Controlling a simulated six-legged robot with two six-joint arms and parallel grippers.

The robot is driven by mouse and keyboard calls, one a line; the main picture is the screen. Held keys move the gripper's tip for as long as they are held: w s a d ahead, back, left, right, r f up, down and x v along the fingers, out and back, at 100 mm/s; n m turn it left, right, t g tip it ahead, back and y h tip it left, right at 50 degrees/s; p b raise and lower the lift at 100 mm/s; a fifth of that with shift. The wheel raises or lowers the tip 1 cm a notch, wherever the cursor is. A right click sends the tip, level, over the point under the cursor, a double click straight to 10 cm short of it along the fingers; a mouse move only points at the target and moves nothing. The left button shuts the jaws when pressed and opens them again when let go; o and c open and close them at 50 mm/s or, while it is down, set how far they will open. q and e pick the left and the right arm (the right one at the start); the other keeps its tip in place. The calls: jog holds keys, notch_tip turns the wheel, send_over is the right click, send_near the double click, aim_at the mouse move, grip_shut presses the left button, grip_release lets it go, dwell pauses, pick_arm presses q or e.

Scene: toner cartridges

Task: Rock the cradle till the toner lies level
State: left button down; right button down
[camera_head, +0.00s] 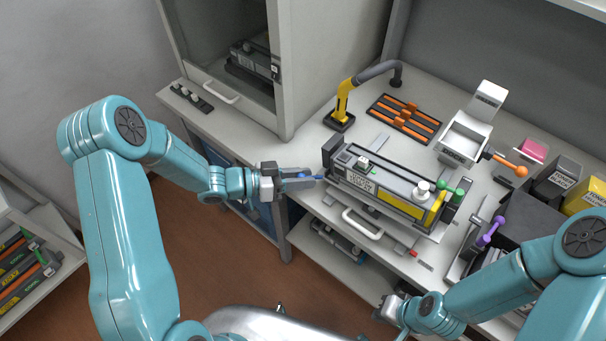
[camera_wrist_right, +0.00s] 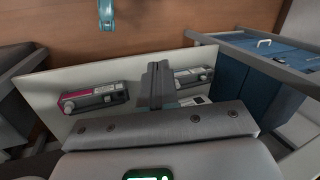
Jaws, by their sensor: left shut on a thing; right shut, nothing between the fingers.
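The cradle (camera_head: 328,150) stands on the bench with a long grey toner cartridge (camera_head: 385,180) lying in it. The cartridge has a yellow panel, a white label and a white knob; green knobs show at its right end. My left gripper (camera_head: 311,179) is at the cradle's left end, shut on a small blue handle (camera_head: 319,177) that is mostly hidden by the fingers. The toner inside the cartridge cannot be seen. My right gripper (camera_head: 386,306) is low in front of the bench, away from the cradle. Its fingers (camera_wrist_right: 157,84) are shut and empty in the right wrist view.
A white bench handle (camera_head: 362,224) is below the cradle. Behind are a yellow-based hose (camera_head: 343,103), an orange-barred rack (camera_head: 405,118) and a white device with an orange-knobbed lever (camera_head: 506,165). Boxes crowd the right. Cartridges (camera_wrist_right: 95,97) lie on the lower shelf.

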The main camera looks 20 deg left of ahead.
pick_arm(q)
jog(key=shift+f, duration=0.65)
jog(key=shift+s+r, duration=0.1)
pick_arm(e)
jog(key=shift+f, duration=0.55)
pick_arm(q)
jog(key=c, duration=0.9)
grip_release()
jog(key=v, duration=0.5)
jog(key=b+v, duration=0.1)
jog(key=v, duration=0.5)
jog(key=b+v, duration=0.1)
jog(key=v, duration=0.4)
jog(key=shift+a+f, duration=0.25)
pick_arm(e)
notch_tip(320, 180, down, 2)
jog(key=shift+f, duration=0.15)
